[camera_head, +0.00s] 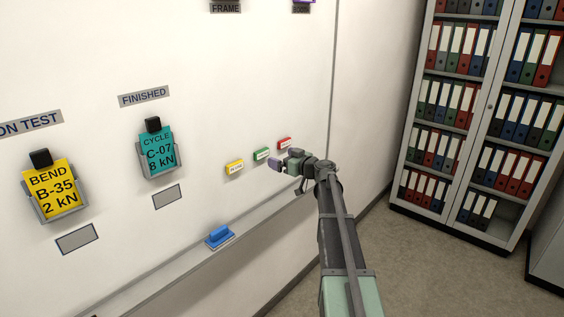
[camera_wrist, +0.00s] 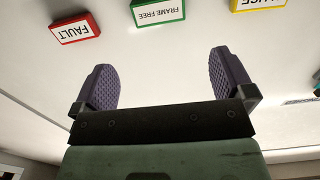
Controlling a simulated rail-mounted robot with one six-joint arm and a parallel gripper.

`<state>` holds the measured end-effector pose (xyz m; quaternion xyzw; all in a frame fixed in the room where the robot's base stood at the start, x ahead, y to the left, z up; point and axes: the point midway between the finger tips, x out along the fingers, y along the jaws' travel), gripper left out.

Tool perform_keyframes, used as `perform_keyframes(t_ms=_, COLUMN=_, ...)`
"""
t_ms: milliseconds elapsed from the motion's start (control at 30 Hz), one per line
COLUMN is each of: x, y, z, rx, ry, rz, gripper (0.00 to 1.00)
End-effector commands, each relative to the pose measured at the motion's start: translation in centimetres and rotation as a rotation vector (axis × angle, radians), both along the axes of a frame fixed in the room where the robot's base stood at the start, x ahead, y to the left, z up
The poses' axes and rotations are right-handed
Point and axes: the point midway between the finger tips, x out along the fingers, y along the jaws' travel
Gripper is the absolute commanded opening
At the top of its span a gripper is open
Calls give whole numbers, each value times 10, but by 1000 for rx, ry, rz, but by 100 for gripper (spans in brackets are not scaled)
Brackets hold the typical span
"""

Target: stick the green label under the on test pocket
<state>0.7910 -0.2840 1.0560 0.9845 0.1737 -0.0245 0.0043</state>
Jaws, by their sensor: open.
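The green label (camera_head: 262,154) is on the white wall board, between a yellow and a red one. In the wrist view the green label (camera_wrist: 158,12) reads FRAME FREE. My gripper (camera_head: 283,161) is close to the board, just below and right of the green label. In the wrist view my gripper (camera_wrist: 167,75) is open and empty, its purple pads apart, with the green label beyond them and not between them. The ON TEST pocket (camera_head: 60,215) holds a yellow BEND B-35 2 kN card under its sign (camera_head: 30,124). A blank grey rectangle (camera_head: 77,238) is below it.
The yellow label (camera_head: 235,167) and red FAULT label (camera_head: 284,143) flank the green one. The FINISHED pocket (camera_head: 160,170) holds a teal card, above another grey rectangle (camera_head: 167,196). A blue eraser-like block (camera_head: 219,236) sits on the ledge. A binder cabinet (camera_head: 403,190) stands right.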

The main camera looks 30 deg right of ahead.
Motion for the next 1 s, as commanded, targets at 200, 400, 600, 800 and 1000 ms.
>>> perform_keyframes(t_ms=200, x=49, y=17, z=-3, rx=0, ry=0, rz=2, gripper=100)
perform_keyframes(t_ms=400, x=80, y=29, z=-5, rx=0, ry=0, rz=1, gripper=100)
perform_keyframes(t_ms=600, x=87, y=33, z=-5, rx=0, ry=0, rz=0, gripper=100)
perform_keyframes(t_ms=800, x=87, y=32, z=-5, rx=0, ry=0, rz=0, gripper=92)
perform_keyframes(t_ms=1000, x=87, y=32, z=-5, rx=0, ry=0, rz=0, gripper=62)
